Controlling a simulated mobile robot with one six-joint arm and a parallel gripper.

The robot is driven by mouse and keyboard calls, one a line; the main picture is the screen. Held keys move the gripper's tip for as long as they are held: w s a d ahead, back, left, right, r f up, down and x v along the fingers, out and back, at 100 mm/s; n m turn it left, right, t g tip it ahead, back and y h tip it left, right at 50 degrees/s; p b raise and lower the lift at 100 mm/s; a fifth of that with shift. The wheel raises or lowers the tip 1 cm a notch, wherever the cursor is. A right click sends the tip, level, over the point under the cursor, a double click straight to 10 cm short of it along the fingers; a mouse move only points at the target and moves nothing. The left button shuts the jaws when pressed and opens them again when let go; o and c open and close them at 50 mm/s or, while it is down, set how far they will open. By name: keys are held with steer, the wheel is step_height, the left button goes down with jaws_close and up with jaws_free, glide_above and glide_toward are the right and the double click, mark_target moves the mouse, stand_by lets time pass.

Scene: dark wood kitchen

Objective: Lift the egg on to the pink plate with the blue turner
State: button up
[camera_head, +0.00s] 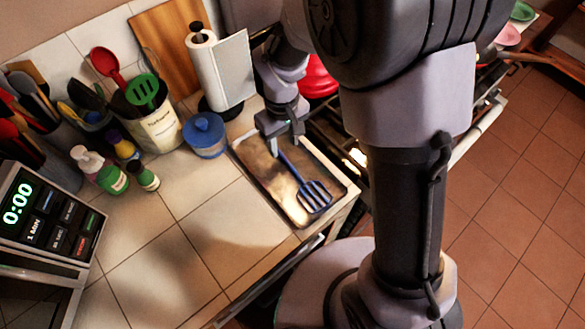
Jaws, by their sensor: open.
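The blue turner (313,195) lies in a shallow metal tray (260,188) on the counter. Its slotted head points to the front right and its handle runs back toward my gripper. My gripper (275,148) is open over the back end of the tray, with its fingertips around or just above the handle end; I cannot tell if they touch it. A pink plate (508,36) shows partly at the far upper right. A small bright white and yellowish patch (357,157) beside my arm may be the egg; my arm hides most of that area.
A blue-lidded jar (204,135) and a paper towel holder (219,70) stand left of the tray. Bottles (98,170) and a utensil crock (158,127) are farther left. A red pot (318,77) is behind my arm. The front counter is clear.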

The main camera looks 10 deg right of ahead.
mark_target(283, 157)
steer(key=f+b, duration=0.1)
steer(key=f, duration=0.1)
steer(key=f+b, duration=0.1)
steer(key=f, duration=0.1)
steer(key=shift+a+f, duration=0.2)
steer(key=shift+f, duration=0.15)
steer(key=shift+r, duration=0.15)
jaws_close()
steer(key=shift+r, duration=0.1)
steer(key=r, duration=0.1)
steer(key=r+p, duration=0.2)
steer(key=shift+d+r, duration=0.25)
steer(key=shift+r, duration=0.15)
steer(key=s+d+r+p, duration=0.1)
steer(key=s+d+p, duration=0.2)
steer(key=d, duration=1.1)
steer(key=shift+s+d, duration=0.4)
steer(key=shift+s, duration=0.55)
